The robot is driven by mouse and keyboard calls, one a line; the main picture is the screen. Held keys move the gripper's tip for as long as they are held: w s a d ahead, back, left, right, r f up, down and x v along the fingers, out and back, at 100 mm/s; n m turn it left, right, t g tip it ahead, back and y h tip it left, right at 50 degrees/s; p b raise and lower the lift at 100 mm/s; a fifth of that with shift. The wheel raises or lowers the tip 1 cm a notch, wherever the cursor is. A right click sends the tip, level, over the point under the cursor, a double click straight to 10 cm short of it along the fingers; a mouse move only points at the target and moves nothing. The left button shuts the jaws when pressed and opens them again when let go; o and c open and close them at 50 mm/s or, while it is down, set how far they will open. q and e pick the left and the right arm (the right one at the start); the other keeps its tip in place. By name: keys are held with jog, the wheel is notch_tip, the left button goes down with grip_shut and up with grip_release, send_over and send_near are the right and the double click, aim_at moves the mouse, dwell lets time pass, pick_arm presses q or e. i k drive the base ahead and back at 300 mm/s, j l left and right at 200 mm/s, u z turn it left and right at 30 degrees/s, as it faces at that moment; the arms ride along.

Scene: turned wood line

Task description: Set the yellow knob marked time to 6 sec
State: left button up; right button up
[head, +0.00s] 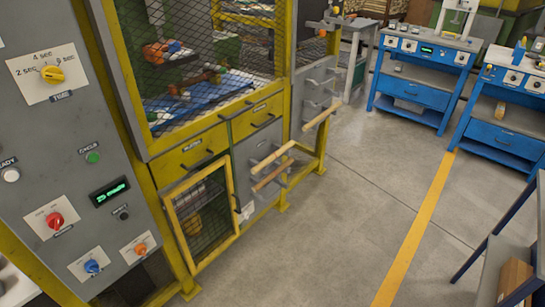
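The yellow knob (52,73) sits on a white plate (34,84) at the upper left of a grey control panel. Marks for 2 sec, 4 sec and what looks like 6 sec run over it from left to right. A small label below it reads TIME. The knob's pointer is too small to read with certainty, so I cannot tell which mark it is on. Neither of my grippers is in view, and nothing covers the knob.
The panel also carries a red knob (54,220), a blue knob (92,267), an orange knob (140,249), a green button (93,157) and a green display (110,192). A yellow-framed mesh door (203,216) stands right of it. Open floor (340,220) lies further right.

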aim_at(51, 74)
jog(key=u, duration=1.25)
